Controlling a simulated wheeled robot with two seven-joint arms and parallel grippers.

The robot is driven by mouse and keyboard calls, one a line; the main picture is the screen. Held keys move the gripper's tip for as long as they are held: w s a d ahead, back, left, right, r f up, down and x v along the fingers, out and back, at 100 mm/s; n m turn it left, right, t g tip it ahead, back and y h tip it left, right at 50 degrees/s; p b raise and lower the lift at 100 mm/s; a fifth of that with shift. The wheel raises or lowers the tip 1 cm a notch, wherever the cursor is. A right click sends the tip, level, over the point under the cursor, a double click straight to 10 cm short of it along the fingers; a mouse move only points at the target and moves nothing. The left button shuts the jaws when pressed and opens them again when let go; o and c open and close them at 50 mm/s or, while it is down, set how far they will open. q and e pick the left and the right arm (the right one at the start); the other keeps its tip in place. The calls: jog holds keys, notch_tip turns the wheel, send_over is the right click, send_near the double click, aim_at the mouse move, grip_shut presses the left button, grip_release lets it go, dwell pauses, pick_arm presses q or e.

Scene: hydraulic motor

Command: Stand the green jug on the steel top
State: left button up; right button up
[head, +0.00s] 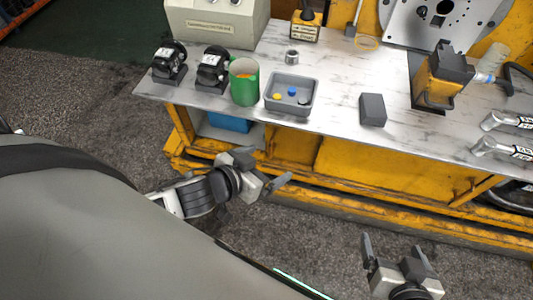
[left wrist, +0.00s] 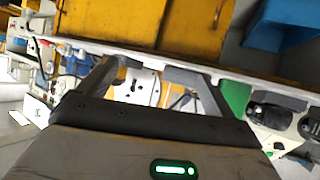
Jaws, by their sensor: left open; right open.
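The green jug (head: 243,86) stands upright near the front left edge of the pale, scuffed steel top (head: 335,72). Its mouth faces up and something orange shows inside. Part of the green jug (left wrist: 236,97) also shows in the left wrist view, beside a finger. My left gripper (head: 266,166) is open and empty, in front of the bench and lower in the picture than the jug, apart from it. In the left wrist view its fingers (left wrist: 155,78) are spread with nothing held. My right gripper (head: 393,252) is open and empty, over the floor at bottom right.
Two black motor-like parts (head: 212,70) stand left of the jug. A grey tray (head: 291,108) with small coloured pieces is close on its right. A grey block (head: 372,110) and a yellow-black unit (head: 440,80) are further right. Bare top lies between tray and block.

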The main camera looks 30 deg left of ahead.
pick_arm(q)
jog(key=shift+g, duration=0.4)
jog(key=s+d, duration=0.2)
jog(key=s, duration=0.1)
jog(key=s+d, duration=0.1)
jog(key=shift+s+d+f, duration=0.1)
jog(key=shift+s+f, duration=0.2)
jog(key=shift+s, duration=0.05)
dwell(0.7)
